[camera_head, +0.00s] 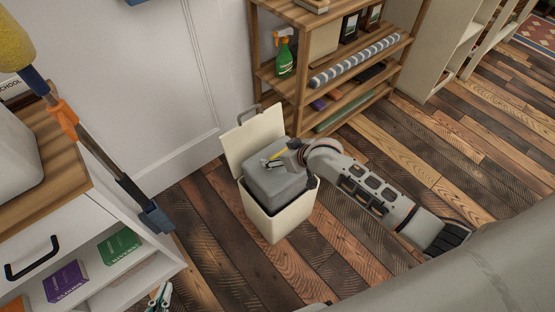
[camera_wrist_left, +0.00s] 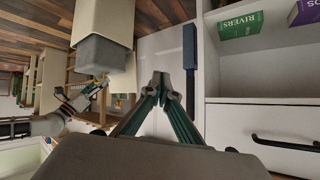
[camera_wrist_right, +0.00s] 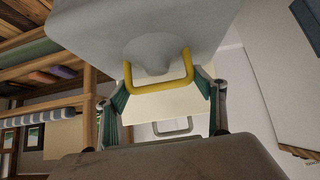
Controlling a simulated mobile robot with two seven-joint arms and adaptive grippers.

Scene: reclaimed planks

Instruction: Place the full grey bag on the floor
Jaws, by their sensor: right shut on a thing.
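The full grey bag (camera_head: 274,185) sits in the cream bin (camera_head: 278,222), its top standing above the rim. The bag also shows in the left wrist view (camera_wrist_left: 102,55) and fills the top of the right wrist view (camera_wrist_right: 145,25). Its yellow handle (camera_wrist_right: 160,85) spans between the fingers of my right gripper (camera_wrist_right: 162,95), which is shut on it. In the head view the right gripper (camera_head: 280,157) is directly over the bag. The bag's lower part is hidden in the bin. My left gripper (camera_wrist_left: 161,82) is shut and empty, beside the white cabinet, at the lower left edge of the head view (camera_head: 160,295).
The bin's lid (camera_head: 252,137) stands open at the back. A wooden shelf (camera_head: 300,95) with a green spray bottle (camera_head: 284,55) is behind it. A white cabinet (camera_head: 125,215) with books is at left. The plank floor (camera_head: 365,225) right of the bin is clear apart from my arm.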

